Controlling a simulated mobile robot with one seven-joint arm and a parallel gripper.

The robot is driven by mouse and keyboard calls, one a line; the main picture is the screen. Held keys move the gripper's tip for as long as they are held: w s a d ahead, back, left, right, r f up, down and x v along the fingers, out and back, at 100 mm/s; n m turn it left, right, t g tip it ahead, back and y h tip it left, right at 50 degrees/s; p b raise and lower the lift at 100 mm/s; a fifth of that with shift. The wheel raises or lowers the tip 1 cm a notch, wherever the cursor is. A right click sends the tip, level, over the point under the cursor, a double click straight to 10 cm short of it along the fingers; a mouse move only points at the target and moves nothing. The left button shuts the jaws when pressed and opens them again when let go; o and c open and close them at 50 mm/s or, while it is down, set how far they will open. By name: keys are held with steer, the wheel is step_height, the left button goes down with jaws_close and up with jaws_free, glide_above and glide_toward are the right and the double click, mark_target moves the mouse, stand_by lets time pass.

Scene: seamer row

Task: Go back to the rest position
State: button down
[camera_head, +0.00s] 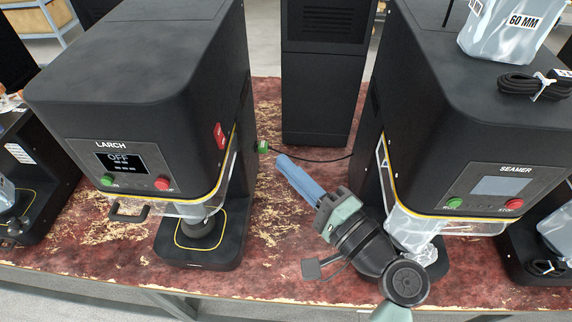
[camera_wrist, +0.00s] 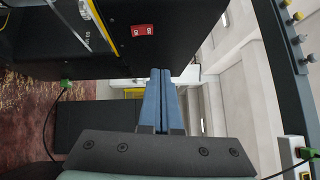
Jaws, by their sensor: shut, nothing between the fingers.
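My gripper (camera_head: 283,162) has long blue fingers that lie together, shut and empty. In the head view it is above the worn red bench, between the machine labelled LARCH (camera_head: 140,105) and the machine labelled SEAMER (camera_head: 475,125). The fingers point up and to the left, near a green plug (camera_head: 263,147). In the wrist view my gripper (camera_wrist: 161,72) shows its two fingers side by side, with nothing between them. The LARCH display reads OFF.
The bench (camera_head: 275,260) has free room in front, between the two machines. A tall black cabinet (camera_head: 322,75) stands behind the gap, and a black cable runs from the plug towards the SEAMER side. A clear bag (camera_head: 500,45) and a coiled cable (camera_head: 533,87) lie on top of SEAMER.

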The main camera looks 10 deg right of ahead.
steer(key=shift+d, duration=0.1)
steer(key=w+a+r+n+t+h+b, duration=0.1)
steer(key=w+a+r+n+h, duration=0.2)
steer(key=r, duration=0.6)
steer(key=w+a+r+n+t+h, duration=0.1)
steer(key=w+a+r+n+t, duration=0.1)
steer(key=r+n, duration=0.45)
steer(key=s+a+r+n+t+h, duration=0.1)
steer(key=s+r+t, duration=0.3)
steer(key=r, duration=0.8)
steer(key=s+a+r+n+t+h, duration=0.1)
steer(key=s+r+t+h, duration=0.3)
steer(key=s+r, duration=0.4)
step_height(320, 180, up, 5)
steer(key=shift+s+r+n+b, duration=0.1)
steer(key=shift+s+n+b, duration=0.35)
steer(key=shift+n, duration=0.3)
steer(key=shift+w, duration=0.1)
